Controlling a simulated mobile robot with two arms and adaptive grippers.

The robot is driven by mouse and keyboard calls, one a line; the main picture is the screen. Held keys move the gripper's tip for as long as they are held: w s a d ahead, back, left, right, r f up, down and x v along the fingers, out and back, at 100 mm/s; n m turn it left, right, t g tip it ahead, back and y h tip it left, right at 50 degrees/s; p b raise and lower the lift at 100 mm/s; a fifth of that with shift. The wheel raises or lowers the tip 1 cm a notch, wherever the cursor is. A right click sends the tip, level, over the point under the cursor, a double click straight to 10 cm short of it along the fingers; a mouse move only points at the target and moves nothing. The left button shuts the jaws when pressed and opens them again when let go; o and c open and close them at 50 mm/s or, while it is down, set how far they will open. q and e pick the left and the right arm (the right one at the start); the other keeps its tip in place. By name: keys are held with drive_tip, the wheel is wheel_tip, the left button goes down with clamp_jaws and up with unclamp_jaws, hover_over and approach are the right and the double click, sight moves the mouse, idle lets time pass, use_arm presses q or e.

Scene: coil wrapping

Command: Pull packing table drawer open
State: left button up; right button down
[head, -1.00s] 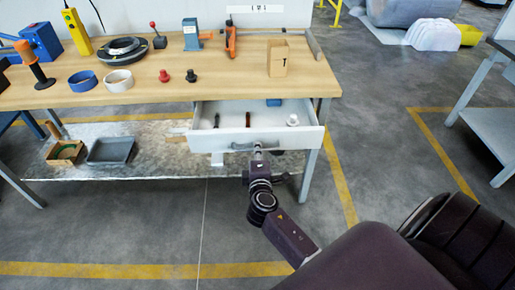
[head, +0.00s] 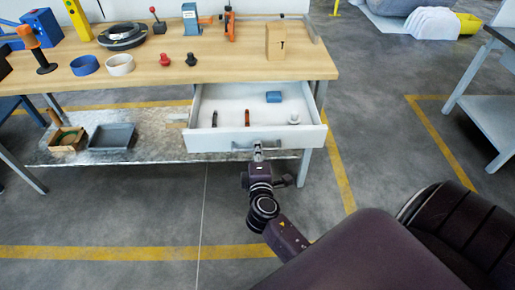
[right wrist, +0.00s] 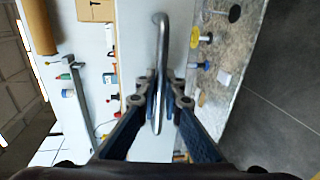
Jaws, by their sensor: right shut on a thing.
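The packing table (head: 190,62) has a wooden top and a white drawer (head: 220,143) under its right part. The drawer stands partly open, with a blue block (head: 273,97), a dark tool (head: 214,118), an orange-brown tool (head: 247,118) and a white round item (head: 294,119) inside. My right gripper (head: 258,152) is at the drawer front, shut on the metal bar handle (head: 272,144). In the right wrist view the handle (right wrist: 162,40) runs between the fingers (right wrist: 159,98). My left gripper is not in view.
On the tabletop are a blue tape roll (head: 84,65), a white tape roll (head: 120,64), a black coil (head: 122,36) and a cardboard box (head: 275,42). A grey tray (head: 111,136) lies on the lower shelf. The floor in front is clear; another table (head: 490,110) stands right.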

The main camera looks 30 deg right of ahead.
drive_tip(key=c, duration=2.3)
unclamp_jaws()
drive_tip(key=shift+c, duration=0.2)
drive_tip(key=v, duration=1.2)
drive_tip(key=shift+f, duration=0.1)
drive_tip(key=s+a+f+m+g+y, duration=0.1)
drive_tip(key=s+a+f+g+y, duration=0.15)
drive_tip(key=f, duration=0.85)
drive_tip(key=s+a+f+g+y, duration=0.1)
drive_tip(key=s+a+f+y, duration=0.2)
drive_tip(key=f, duration=0.8)
drive_tip(key=s+a+f+m+g+y, duration=0.1)
drive_tip(key=s+a+f+g, duration=0.3)
drive_tip(key=f, duration=0.7)
drive_tip(key=s+d+f+m+g, duration=0.1)
drive_tip(key=s+f+m, duration=0.1)
drive_tip(key=s+f, duration=0.3)
drive_tip(key=s+d+f+m+g+y, duration=0.1)
drive_tip(key=s+f, duration=0.5)
drive_tip(key=s, duration=0.6)
drive_tip(key=s+d+f+m+g, duration=0.2)
drive_tip(key=s+f+m, duration=0.2)
drive_tip(key=s, duration=0.5)
wheel_tip(320, 180, down, 2)
drive_tip(key=shift+s+d+f+g+y, duration=0.1)
drive_tip(key=shift+s+d+g+y, duration=0.25)
drive_tip(key=shift+d, duration=0.05)
